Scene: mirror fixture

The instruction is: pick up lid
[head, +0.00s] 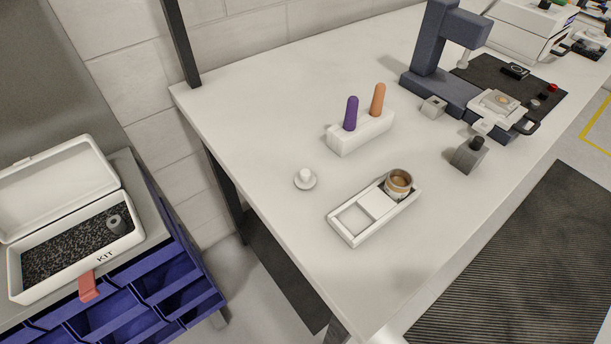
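A small white round lid (305,180) with a raised knob lies flat on the white table (270,115), near its left edge. To its right is a white tray (345,238) with square compartments. A small round pot (398,186) with a brown top stands in the tray's far right end. The lid is apart from the tray, and nothing covers it. My gripper is not in view.
Behind the lid, a white block (350,142) holds a purple handle (351,113) and an orange handle (378,99). A grey press-like machine (430,75) and a small grey block (468,155) stand right. An open KIT box (70,270) is left. The table's back left is clear.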

